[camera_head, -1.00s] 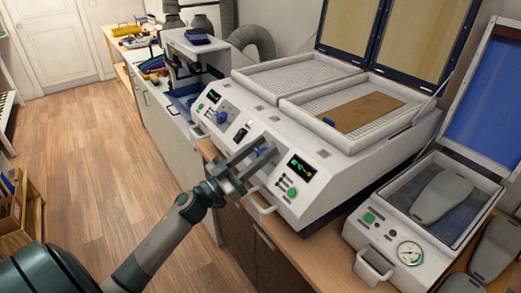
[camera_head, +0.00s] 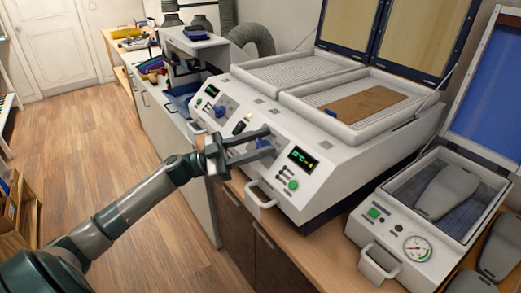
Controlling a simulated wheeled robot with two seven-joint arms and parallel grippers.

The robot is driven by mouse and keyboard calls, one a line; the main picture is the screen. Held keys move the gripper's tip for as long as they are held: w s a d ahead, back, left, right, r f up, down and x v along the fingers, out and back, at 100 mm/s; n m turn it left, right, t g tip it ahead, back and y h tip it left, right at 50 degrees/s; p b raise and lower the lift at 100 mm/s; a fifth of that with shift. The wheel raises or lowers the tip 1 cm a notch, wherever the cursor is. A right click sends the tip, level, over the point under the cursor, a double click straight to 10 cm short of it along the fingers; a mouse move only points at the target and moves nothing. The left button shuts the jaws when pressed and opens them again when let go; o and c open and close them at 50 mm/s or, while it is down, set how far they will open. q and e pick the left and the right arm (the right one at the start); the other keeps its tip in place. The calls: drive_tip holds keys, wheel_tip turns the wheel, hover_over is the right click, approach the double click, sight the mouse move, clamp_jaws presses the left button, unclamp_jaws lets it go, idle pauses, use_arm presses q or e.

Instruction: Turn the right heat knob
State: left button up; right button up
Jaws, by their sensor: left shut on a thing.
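The white heating machine (camera_head: 330,185) stands on the counter with a sloped front panel. Its right heat knob (camera_head: 264,144) is blue and sits left of the right display (camera_head: 302,159). My left gripper (camera_head: 271,141) reaches in from the lower left, with one finger above and one below the knob, and is shut on it. The fingers partly hide the knob, so its exact angle is hard to tell. The left heat knob (camera_head: 221,112), also blue, sits free near the left display (camera_head: 212,91). My right gripper is not in view.
A front handle (camera_head: 260,197) juts out just below my left gripper. A press unit with a gauge (camera_head: 417,248) and a grey insole form (camera_head: 446,192) stands at the right. Two lids (camera_head: 425,35) stand open behind. Floor at left is clear.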

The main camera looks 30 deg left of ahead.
use_arm(q)
drive_tip(key=shift+m+g+h+b, duration=0.8)
drive_tip(key=shift+m+g+b, duration=0.35)
drive_tip(key=shift+m+g, duration=1.15)
drive_tip(key=o, duration=1)
drive_tip(key=shift+o, duration=0.2)
drive_tip(key=shift+s+f, duration=0.1)
